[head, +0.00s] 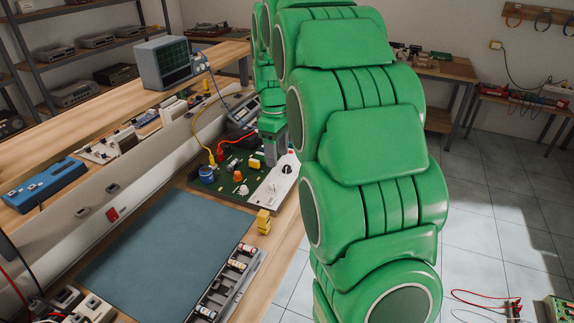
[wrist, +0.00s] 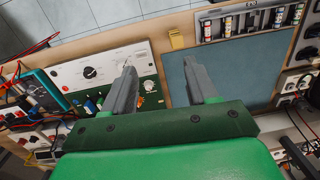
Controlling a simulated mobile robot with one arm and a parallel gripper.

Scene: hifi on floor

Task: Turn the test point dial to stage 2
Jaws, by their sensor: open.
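A black dial (wrist: 90,72) with a pale pointer sits on a white panel (wrist: 75,83) at the end of a green circuit board; its stage markings are too small to read. In the head view the dial (head: 286,168) shows on the white panel (head: 282,185), right of my gripper (head: 270,158). In the wrist view my gripper (wrist: 160,64) is open and empty, its fingers wide apart. The dial lies left of both fingers, apart from them. The left finger covers part of the board.
The green board (head: 225,180) carries a blue knob, a white knob and plugged red and yellow leads. A yellow block (head: 263,221), a blue-grey mat (head: 165,240) and a parts tray (head: 228,285) lie nearby. An oscilloscope (head: 165,63) stands on the shelf behind.

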